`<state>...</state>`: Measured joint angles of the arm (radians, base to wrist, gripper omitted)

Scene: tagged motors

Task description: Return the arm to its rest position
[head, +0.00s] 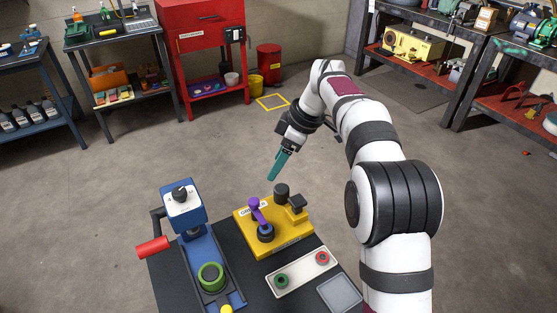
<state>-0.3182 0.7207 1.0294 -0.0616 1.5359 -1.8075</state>
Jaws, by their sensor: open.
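My arm rises from the lower right of the head view and bends over toward the table. My gripper (279,165) has teal fingers pointing down and to the left. It hangs in the air, appearing above and behind the yellow fixture (290,235), and touches nothing. The fingers look close together from this angle, but the gripper is open with nothing between them.
The dark table holds a blue press (200,245) with a red handle (153,247), a purple piece (257,210) on the yellow fixture, and a button panel (302,272). Shelves and a red cabinet (203,45) stand far back. The floor between is clear.

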